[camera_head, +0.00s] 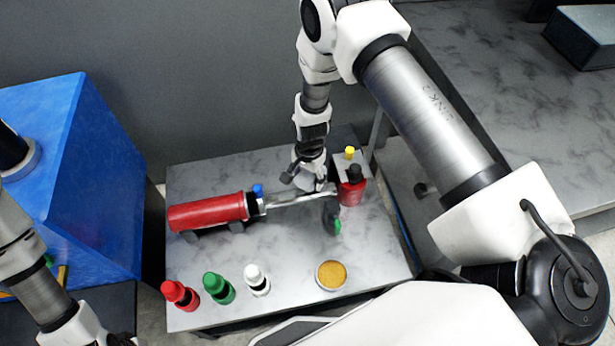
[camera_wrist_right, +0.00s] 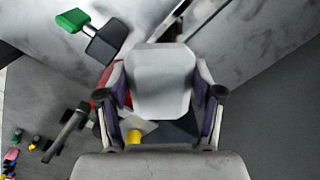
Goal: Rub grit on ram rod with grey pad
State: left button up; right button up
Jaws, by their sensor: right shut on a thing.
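The ram is a red cylinder (camera_head: 208,212) lying on a grey marbled bench, with its shiny rod (camera_head: 285,199) reaching right to a red end block (camera_head: 352,190). My right gripper (camera_head: 312,180) points down at the far side of the rod, near its right end. It is shut on the grey pad, which shows as a pale block between the fingers in the right wrist view (camera_wrist_right: 160,82). Whether the pad touches the rod cannot be told. No grit can be made out on the rod. My left arm shows at the lower left, but its gripper is not in view.
A dark tool with a green end (camera_head: 337,226) lies by the rod's right end. Red (camera_head: 180,295), green (camera_head: 218,288) and white (camera_head: 257,280) bottles and a dish of yellow-brown stuff (camera_head: 331,275) stand along the front. A blue box (camera_head: 85,180) stands left.

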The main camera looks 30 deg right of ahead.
aim_at(307, 177)
notch_tip(307, 177, up, 3)
jog(key=p, duration=0.2)
jog(key=shift+r+p, duration=0.15)
jog(key=shift+p, duration=0.2)
dwell(0.4)
